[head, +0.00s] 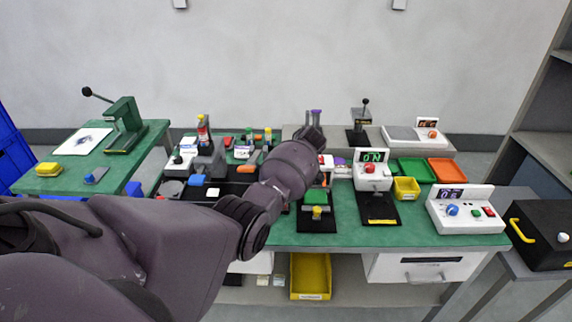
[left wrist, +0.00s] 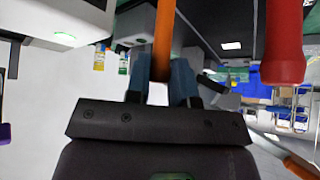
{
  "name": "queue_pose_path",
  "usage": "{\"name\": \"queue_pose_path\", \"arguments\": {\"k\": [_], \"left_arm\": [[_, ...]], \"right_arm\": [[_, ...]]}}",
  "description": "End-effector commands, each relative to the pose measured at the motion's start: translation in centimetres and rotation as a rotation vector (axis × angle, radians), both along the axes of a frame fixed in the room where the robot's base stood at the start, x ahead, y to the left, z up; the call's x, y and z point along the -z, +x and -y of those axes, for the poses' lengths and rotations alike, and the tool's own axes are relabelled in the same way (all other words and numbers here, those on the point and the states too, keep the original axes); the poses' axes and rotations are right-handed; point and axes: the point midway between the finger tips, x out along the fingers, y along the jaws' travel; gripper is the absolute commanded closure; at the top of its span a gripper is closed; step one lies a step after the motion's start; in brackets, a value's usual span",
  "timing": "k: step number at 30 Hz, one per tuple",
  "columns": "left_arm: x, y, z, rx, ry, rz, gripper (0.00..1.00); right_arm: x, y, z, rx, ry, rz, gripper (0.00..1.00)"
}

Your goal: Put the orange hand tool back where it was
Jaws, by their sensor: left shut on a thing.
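In the left wrist view, my left gripper (left wrist: 162,78) is shut on the orange hand tool (left wrist: 164,38). Its narrow orange shaft stands between the two blue-grey fingers and runs out of the top of the picture; its far end is not seen. In the head view, my left arm reaches across the middle of the green bench (head: 400,232). The wrist hides the fingers and the held tool there. I cannot tell the tool's place on the bench from the head view. My right gripper is not in view.
A red handle (left wrist: 283,45) hangs close right of the held tool in the wrist view. Around the arm stand a white unit with a green display (head: 372,172), a yellow bin (head: 406,188), and green (head: 412,171) and orange (head: 447,170) trays.

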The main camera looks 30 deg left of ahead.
Motion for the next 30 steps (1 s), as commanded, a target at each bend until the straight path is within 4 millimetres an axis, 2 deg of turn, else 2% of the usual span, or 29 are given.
{"name": "queue_pose_path", "arguments": {"k": [14,15,20,30], "left_arm": [[0.82,0.02,0.02,0.000,0.000,0.000,1.00],[0.74,0.02,0.03,0.001,0.000,0.001,0.72],[0.71,0.02,0.02,0.001,0.000,0.001,0.48],[0.45,-0.02,0.24,0.001,0.000,0.001,0.48]], "right_arm": [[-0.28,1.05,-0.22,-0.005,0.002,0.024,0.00],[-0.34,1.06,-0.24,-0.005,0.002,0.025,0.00],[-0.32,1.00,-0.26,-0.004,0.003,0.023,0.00],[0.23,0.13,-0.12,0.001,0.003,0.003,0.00]]}}
